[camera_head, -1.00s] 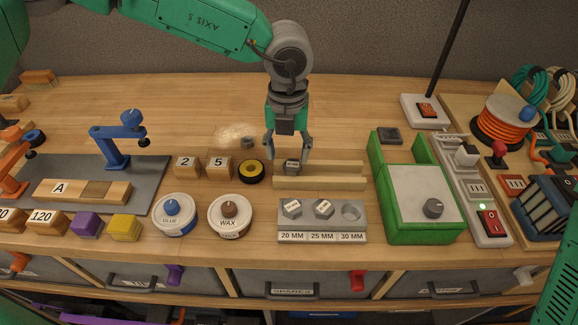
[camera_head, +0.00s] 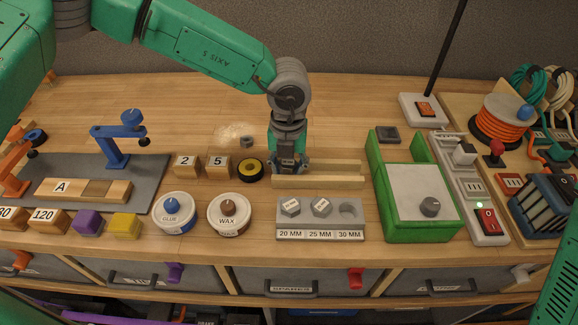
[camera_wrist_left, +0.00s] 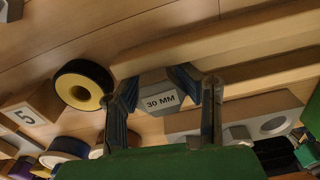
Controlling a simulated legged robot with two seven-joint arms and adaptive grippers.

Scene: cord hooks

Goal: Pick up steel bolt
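The steel bolt is a grey hex piece marked 30 MM in the left wrist view (camera_wrist_left: 160,100). It sits by the wooden rails, between the fingertips of my left gripper (camera_wrist_left: 160,82). The fingertips are close against its two sides, but I cannot tell whether they grip it. In the head view my left gripper (camera_head: 289,166) is down at the left end of the rails and hides most of the bolt. My right gripper is out of view.
Wooden rails (camera_head: 335,181) run right of my left gripper. A yellow-and-black tape roll (camera_head: 250,170) lies close on its left. In front stands a grey holder (camera_head: 320,236) with 20 MM and 25 MM bolts and an empty 30 MM slot. A green box (camera_head: 385,200) stands to the right.

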